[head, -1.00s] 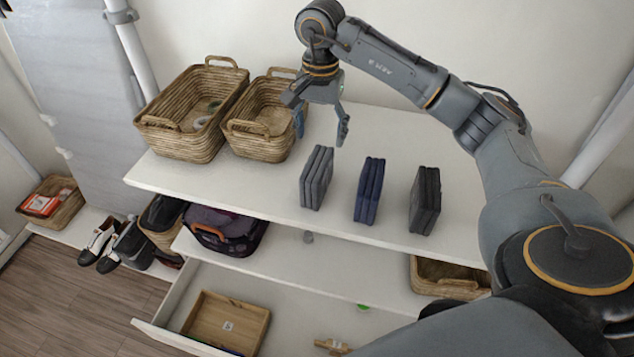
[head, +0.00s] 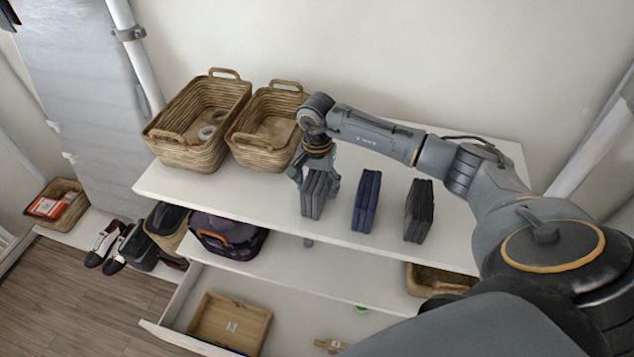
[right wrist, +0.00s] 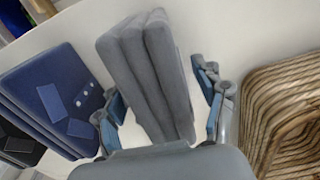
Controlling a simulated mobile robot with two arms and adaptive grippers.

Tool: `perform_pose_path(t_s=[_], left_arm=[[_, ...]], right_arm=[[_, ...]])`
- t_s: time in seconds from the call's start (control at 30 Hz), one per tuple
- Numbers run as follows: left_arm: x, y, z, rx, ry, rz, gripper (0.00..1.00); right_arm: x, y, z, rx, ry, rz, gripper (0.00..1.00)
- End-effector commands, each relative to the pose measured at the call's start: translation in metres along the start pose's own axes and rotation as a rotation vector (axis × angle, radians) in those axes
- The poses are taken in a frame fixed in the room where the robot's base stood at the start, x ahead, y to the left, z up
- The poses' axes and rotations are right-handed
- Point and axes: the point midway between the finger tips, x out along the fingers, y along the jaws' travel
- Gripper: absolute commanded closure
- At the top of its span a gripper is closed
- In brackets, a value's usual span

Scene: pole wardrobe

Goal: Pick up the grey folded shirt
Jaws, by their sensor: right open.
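The grey folded shirt (head: 314,197) stands upright on the white shelf, leftmost of three folded garments. My right gripper (head: 317,184) is lowered over it from above, one finger on each side. In the right wrist view the grey shirt (right wrist: 150,75) lies between the two open fingers of my right gripper (right wrist: 160,105), with a visible gap at the finger on the right. The fingertips partly hide the shirt's top in the head view. My left gripper is not in view.
A blue folded garment (head: 366,202) and a dark grey one (head: 419,211) stand to the right. Two wicker baskets (head: 196,125) (head: 267,128) are at the left of the shelf (head: 240,197). An open drawer with a wooden box (head: 229,321) is below.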

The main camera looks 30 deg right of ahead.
Motion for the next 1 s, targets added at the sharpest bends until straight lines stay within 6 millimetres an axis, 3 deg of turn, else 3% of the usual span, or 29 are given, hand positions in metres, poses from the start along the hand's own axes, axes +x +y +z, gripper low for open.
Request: perform_pose_path(t_s=[0.23,0.5,0.57,0.83,1.0], left_arm=[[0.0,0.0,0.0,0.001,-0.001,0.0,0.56],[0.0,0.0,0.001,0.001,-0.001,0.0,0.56],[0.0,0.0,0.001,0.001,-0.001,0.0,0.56],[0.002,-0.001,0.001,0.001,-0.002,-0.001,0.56],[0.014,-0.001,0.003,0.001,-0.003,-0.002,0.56]], right_arm=[[0.002,0.0,0.0,0.0,0.001,0.0,0.3],[0.002,0.0,0.0,0.0,0.001,0.0,0.85],[0.002,0.0,0.0,0.0,0.001,-0.001,0.94],[0.001,0.0,-0.001,0.0,0.002,-0.002,0.94],[-0.009,-0.001,-0.002,0.0,0.005,-0.004,0.94]])
